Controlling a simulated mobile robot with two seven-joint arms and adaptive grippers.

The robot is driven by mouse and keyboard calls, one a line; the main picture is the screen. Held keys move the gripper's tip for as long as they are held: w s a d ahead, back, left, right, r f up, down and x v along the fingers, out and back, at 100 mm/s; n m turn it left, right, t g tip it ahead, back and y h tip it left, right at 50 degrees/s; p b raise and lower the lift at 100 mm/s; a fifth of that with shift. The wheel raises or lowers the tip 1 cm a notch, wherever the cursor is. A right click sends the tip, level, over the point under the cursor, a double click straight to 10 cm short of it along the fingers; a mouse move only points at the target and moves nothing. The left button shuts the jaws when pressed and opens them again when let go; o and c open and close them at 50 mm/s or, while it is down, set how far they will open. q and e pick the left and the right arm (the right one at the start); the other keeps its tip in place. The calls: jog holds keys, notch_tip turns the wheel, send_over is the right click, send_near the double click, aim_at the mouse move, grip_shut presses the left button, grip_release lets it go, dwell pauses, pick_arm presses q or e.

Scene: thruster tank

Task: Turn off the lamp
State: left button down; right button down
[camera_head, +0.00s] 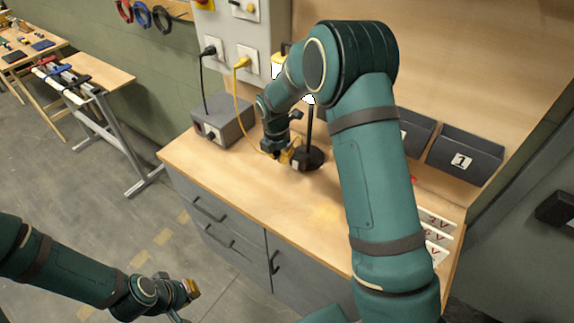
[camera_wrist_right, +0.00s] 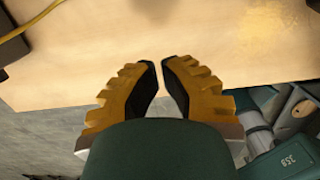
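The lamp stands on the workbench with a round black base (camera_head: 309,158) and a thin dark upright pole (camera_head: 309,127). A bright white patch (camera_head: 308,99) shows near its top; my right arm hides much of the head. My right gripper (camera_head: 287,155) is low over the bench, just left of the base; contact cannot be told. In the wrist view the right gripper (camera_wrist_right: 160,62) has a narrow gap between its fingertips and nothing between them. My left gripper (camera_head: 191,293) hangs over the floor, away from the bench, its fingers unclear.
A grey box (camera_head: 222,122) with black and yellow cables sits left of the lamp, below wall sockets (camera_head: 247,60). The yellow cable (camera_head: 240,105) runs down onto the bench toward the lamp. Dark bins (camera_head: 464,154) line the back right. The bench front (camera_head: 235,187) is clear.

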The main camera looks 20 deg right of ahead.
send_near(292, 174)
jog(key=a+f, duration=0.1)
jog(key=s+a+f, duration=0.1)
jog(key=f, duration=0.1)
jog(key=s+a+f, duration=0.1)
jog(key=a, duration=0.1)
jog(key=shift+s+f, duration=0.2)
jog(key=shift+f, duration=0.2)
jog(key=w+d, duration=0.1)
jog(key=d, duration=0.1)
jog(key=shift+w+d+f, duration=0.2)
jog(key=shift+w+d, duration=0.35)
jog(key=shift+d, duration=0.15)
jog(key=shift+w+d+f+t+h+b, duration=0.2)
jog(key=shift+d+f+t+h+b, duration=0.15)
jog(key=shift+h+b, duration=0.25)
jog(key=shift+f+b, duration=0.15)
jog(key=shift+b, duration=0.2)
jog(key=shift+r, duration=0.3)
